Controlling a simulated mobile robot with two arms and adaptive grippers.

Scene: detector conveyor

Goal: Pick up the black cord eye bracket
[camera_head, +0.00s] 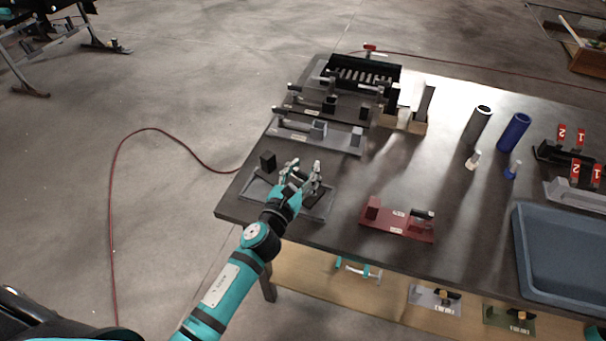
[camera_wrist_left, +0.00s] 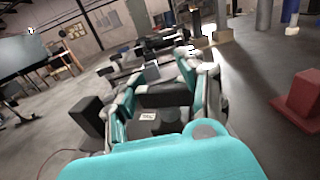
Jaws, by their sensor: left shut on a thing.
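My left gripper (camera_head: 303,174) is over the grey fixture plate (camera_head: 321,216) at the near left corner of the table. In the left wrist view its teal-padded fingers (camera_wrist_left: 160,92) are shut on a dark bar-shaped part, the black cord eye bracket (camera_wrist_left: 165,97), which spans the gap between them. The bracket's lower part and any eye are hidden by the fingers, and I cannot tell whether it touches the plate. A black upright block (camera_head: 267,162) stands at the left of the plate, apart from the gripper; it also shows in the left wrist view (camera_wrist_left: 87,118).
Grey fixture plates (camera_head: 290,131) with blocks lie behind the gripper, before a black slotted bin (camera_head: 393,72). A red fixture (camera_head: 397,229) lies to the right. A blue tray (camera_head: 565,287) and two cylinders (camera_head: 477,126), (camera_head: 513,132) are farther right. The middle of the table is clear.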

